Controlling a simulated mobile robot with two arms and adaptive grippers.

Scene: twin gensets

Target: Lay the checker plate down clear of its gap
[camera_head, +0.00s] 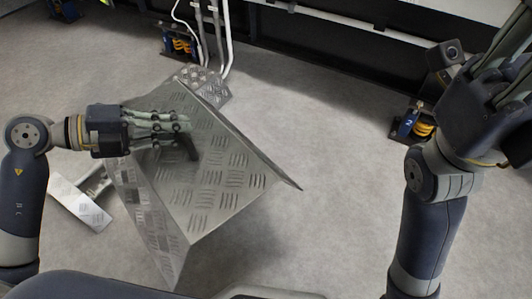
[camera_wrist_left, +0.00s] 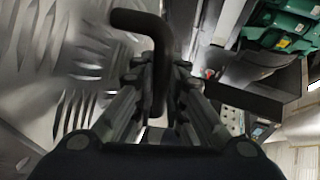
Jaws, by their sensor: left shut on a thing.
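The checker plate (camera_head: 228,165) is a bent sheet of grey tread metal with folded sides, tilted, in the middle of the head view. My left gripper (camera_head: 183,126) is shut on its dark handle (camera_head: 192,149). In the left wrist view the bent handle (camera_wrist_left: 155,50) stands between the fingers, with the plate's tread (camera_wrist_left: 60,70) at left. The plate appears raised above the floor; its lower contact is hard to tell. My right gripper (camera_head: 508,75) is raised at the upper right, apart from the plate; its fingertips are not clear. I cannot make out the gap.
A small tread plate (camera_head: 207,83) lies at the foot of white conduits (camera_head: 222,40). Blue units with yellow coils stand at the back (camera_head: 180,42) and at right (camera_head: 418,122). A pale metal piece (camera_head: 78,203) lies at left. The grey floor (camera_head: 325,120) right of the plate is clear.

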